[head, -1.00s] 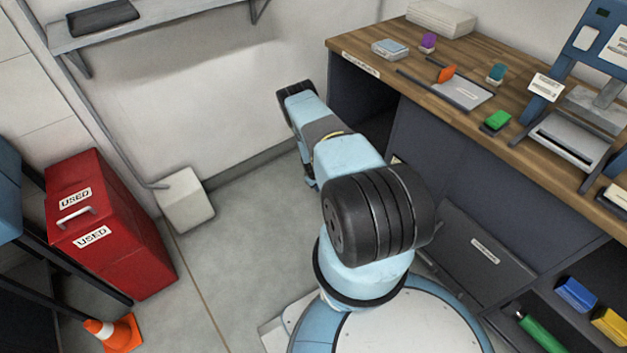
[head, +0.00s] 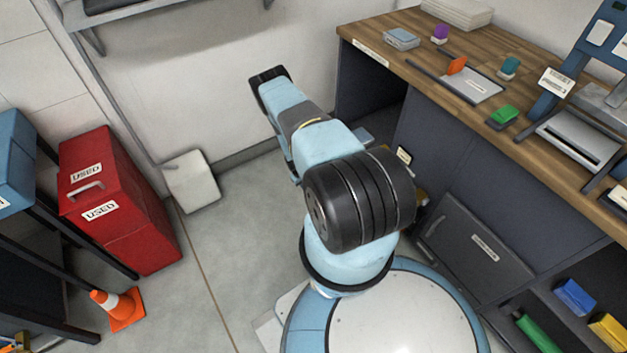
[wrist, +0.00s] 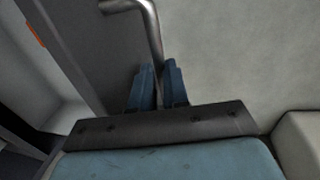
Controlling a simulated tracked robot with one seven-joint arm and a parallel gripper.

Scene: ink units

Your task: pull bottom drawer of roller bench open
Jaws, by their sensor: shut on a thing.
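In the wrist view, my gripper (wrist: 157,85) has its two blue fingers closed on a bent metal bar handle (wrist: 151,22), one finger on each side. A dark grey front panel (wrist: 92,55), which looks like the drawer front, lies to the left of the fingers. In the head view, the roller bench (head: 460,165) has a wooden top and dark grey fronts. My arm hides my gripper and the held handle there. A small label (head: 404,155) and a bit of tan surface (head: 421,192) show beside my arm. How far the drawer is out cannot be told.
A dark labelled panel (head: 478,247) with a handle stands low at the right, beside open bins. A red cabinet (head: 115,215), an orange cone (head: 120,307) and a white box (head: 191,181) stand at the left. Grey floor (head: 215,250) is clear between.

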